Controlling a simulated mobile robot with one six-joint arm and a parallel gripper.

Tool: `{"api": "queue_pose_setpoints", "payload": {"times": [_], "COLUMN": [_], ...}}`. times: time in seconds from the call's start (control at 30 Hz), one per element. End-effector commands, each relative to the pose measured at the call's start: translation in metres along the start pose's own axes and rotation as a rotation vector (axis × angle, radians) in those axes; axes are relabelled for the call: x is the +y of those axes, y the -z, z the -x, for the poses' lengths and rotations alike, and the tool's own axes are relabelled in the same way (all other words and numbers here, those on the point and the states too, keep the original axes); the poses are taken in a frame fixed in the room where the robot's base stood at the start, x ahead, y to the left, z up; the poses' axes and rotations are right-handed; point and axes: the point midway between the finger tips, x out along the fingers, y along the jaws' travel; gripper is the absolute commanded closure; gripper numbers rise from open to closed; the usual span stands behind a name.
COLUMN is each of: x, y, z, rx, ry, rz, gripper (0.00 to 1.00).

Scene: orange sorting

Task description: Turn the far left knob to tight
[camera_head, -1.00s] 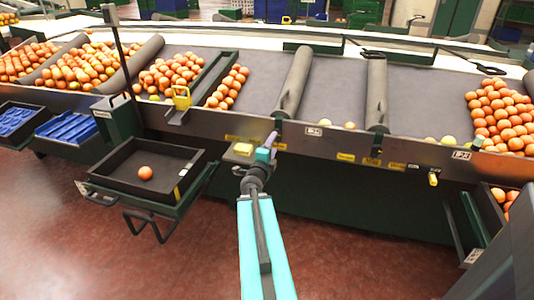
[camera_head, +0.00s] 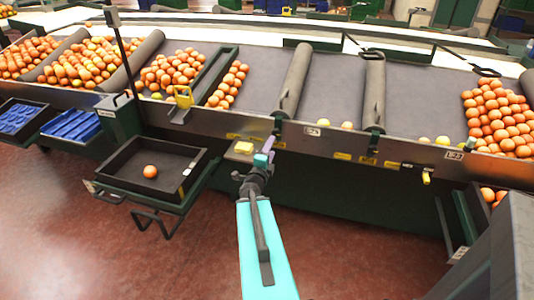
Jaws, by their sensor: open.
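A yellow knob-like fitting (camera_head: 183,97) stands at the front of a sloping divider on the left part of the sorter. Another yellow fitting (camera_head: 426,178) hangs on the front edge at the right. I cannot tell from the view which of these is the far left knob, or any tight marking. My gripper (camera_head: 268,151) is open and empty, its purple and teal fingers in front of the sorter edge, near the yellow block. Contact is not clear.
A black tray (camera_head: 120,171) with one orange (camera_head: 150,171) juts out at the left. Blue crates (camera_head: 73,126) stand farther left. Grey rollers (camera_head: 291,82) divide the belt (camera_head: 335,86), with oranges piled at both sides. The red floor (camera_head: 350,260) in front is open.

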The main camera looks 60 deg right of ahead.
Motion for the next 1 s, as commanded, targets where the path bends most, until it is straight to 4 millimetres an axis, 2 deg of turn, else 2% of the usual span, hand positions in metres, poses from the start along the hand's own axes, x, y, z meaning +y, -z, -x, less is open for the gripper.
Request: {"api": "queue_pose_setpoints", "payload": {"times": [1.0], "x": [-0.003], "y": [0.000], "z": [0.045], "rx": [0.000], "ry": [0.001], "rz": [-0.001], "gripper": [0.48]}}
